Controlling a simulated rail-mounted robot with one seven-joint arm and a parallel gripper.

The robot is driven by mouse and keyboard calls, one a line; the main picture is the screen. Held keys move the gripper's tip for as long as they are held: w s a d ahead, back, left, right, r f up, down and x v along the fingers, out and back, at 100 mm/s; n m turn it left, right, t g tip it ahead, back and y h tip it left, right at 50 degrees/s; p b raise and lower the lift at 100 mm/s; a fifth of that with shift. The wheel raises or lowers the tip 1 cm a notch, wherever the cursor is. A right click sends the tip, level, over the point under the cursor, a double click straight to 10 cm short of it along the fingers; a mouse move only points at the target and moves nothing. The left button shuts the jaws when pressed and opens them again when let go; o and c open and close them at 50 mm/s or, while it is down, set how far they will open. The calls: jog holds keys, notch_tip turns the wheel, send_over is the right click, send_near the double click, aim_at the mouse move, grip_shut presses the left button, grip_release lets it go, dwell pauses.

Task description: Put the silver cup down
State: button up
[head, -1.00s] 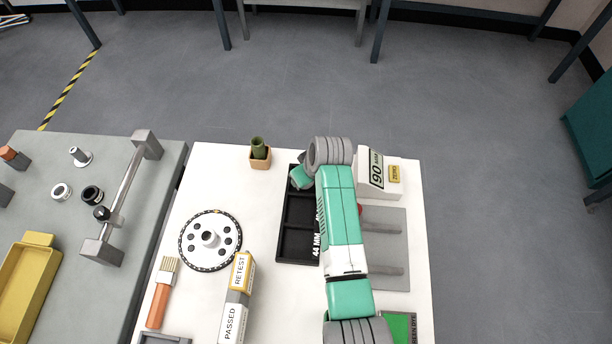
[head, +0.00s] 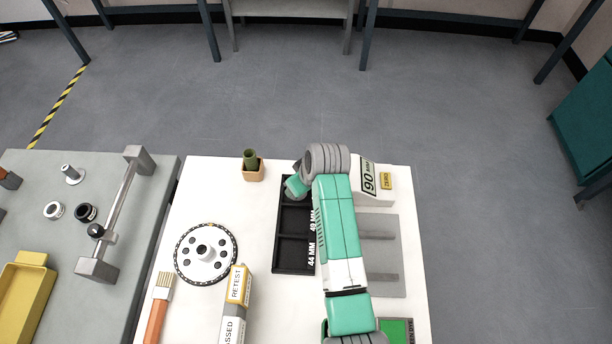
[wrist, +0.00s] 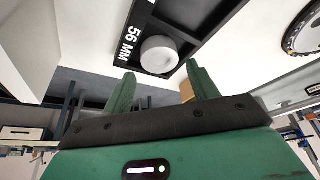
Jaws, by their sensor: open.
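The silver cup (wrist: 159,54) shows in the wrist view as a pale, round piece in the compartment marked 56 MM of the black tray (wrist: 208,30). My gripper (wrist: 162,88) is open, with one finger on each side in the picture and nothing between them. The cup lies just beyond the fingertips, apart from them as far as I can tell. In the head view the black tray (head: 294,271) lies on the white table, and my arm covers its right side and far end. The cup and fingertips are hidden there.
A white box marked 90 (head: 372,198) and a grey fixture (head: 388,255) are right of my arm. A small pot (head: 253,170) stands left of the tray's far end. A round disc (head: 186,268) and RETEST block (head: 237,288) are farther left.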

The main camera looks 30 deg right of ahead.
jog(key=p+v, duration=0.1)
jog(key=v, duration=0.7)
jog(key=shift+r, duration=0.25)
jog(key=w+a+r+t+h, duration=0.1)
jog(key=w+a+r+t, duration=0.25)
jog(key=r, duration=0.55)
jog(key=w+a+r+t+h, duration=0.1)
jog(key=w+a+r+t, duration=0.2)
jog(key=r, duration=0.6)
jog(key=s+a+r+m+t, duration=0.1)
jog(key=s+a+r+t, duration=0.2)
jog(key=r, duration=0.5)
jog(key=s+a+r+t, duration=0.2)
jog(key=a+r+t, duration=0.2)
jog(key=r, duration=0.5)
jog(key=s+a+r+t, duration=0.3)
jog(key=s+r, duration=0.4)
jog(key=r, duration=0.1)
jog(key=s+a+r+m+t+y, duration=0.1)
jog(key=s+a+r+t, duration=0.2)
jog(key=s+r, duration=0.5)
jog(key=shift+s+r+m+t, duration=0.3)
jog(key=shift+r+t, duration=0.1)
jog(key=shift+t, duration=0.25)
